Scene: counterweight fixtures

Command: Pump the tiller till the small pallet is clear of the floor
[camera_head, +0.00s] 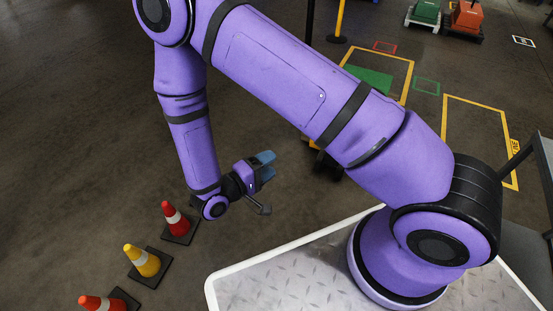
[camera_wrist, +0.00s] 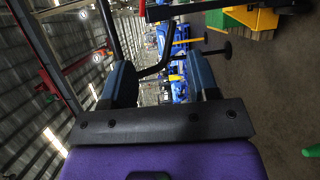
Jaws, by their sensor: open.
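My gripper (camera_head: 266,166) is open, with its blue fingertips pointing right over the floor in the head view. In the wrist view its two blue fingers (camera_wrist: 160,70) stand apart. A dark curved bar (camera_wrist: 169,48), perhaps the tiller's handle, shows between and beyond the fingers; I cannot tell its distance or see contact. In the head view a dark upright post (camera_head: 310,18) rises behind my arm, and a dark low object (camera_head: 325,166) is mostly hidden by it. I cannot make out the small pallet for certain, nor whether it touches the floor.
Traffic cones, red (camera_head: 171,212), yellow (camera_head: 137,255) and orange-red (camera_head: 95,302), stand at lower left. A green patch (camera_head: 370,79) lies within a yellow floor outline. Green (camera_head: 426,11) and orange (camera_head: 467,14) loads stand at the back right. The left floor is clear.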

